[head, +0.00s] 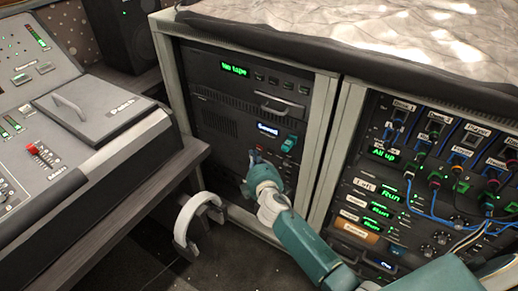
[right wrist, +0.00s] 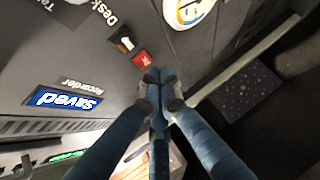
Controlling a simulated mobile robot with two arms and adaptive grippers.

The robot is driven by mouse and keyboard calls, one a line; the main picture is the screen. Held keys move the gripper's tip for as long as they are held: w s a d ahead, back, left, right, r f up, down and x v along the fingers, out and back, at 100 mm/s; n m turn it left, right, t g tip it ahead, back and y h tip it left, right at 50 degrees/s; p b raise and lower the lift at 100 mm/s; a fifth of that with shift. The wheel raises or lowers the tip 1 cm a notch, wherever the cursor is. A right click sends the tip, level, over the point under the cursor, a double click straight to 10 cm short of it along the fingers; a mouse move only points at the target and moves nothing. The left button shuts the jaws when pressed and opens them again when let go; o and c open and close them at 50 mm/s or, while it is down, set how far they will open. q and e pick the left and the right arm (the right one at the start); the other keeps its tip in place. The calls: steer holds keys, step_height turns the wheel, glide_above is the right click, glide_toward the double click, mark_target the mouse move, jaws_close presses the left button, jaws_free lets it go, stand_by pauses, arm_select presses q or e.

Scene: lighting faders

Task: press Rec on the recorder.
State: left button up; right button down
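The recorder is a dark panel in the rack. Its lit display reads "Saved" (head: 267,129) and also shows in the right wrist view (right wrist: 68,100), with the label "Recorder" beside it. A red button (right wrist: 143,60) sits close to a white and orange button (right wrist: 124,42). My right gripper (head: 255,157) is at the panel below the display. In the right wrist view its fingertips (right wrist: 158,75) are together and empty, right beside the red button. I cannot tell whether they touch the panel. My left gripper is not in view.
A "No tape" unit (head: 235,69) is above the recorder. A mixing desk (head: 70,150) stands at the left. A second rack with patch cables (head: 435,190) is at the right. A white curved object (head: 183,222) is below the desk edge, near my right gripper.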

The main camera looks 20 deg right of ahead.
stand_by(0.5)
stand_by(0.7)
steer(key=shift+w+d, duration=0.25)
steer(key=shift+d, duration=0.05)
stand_by(0.3)
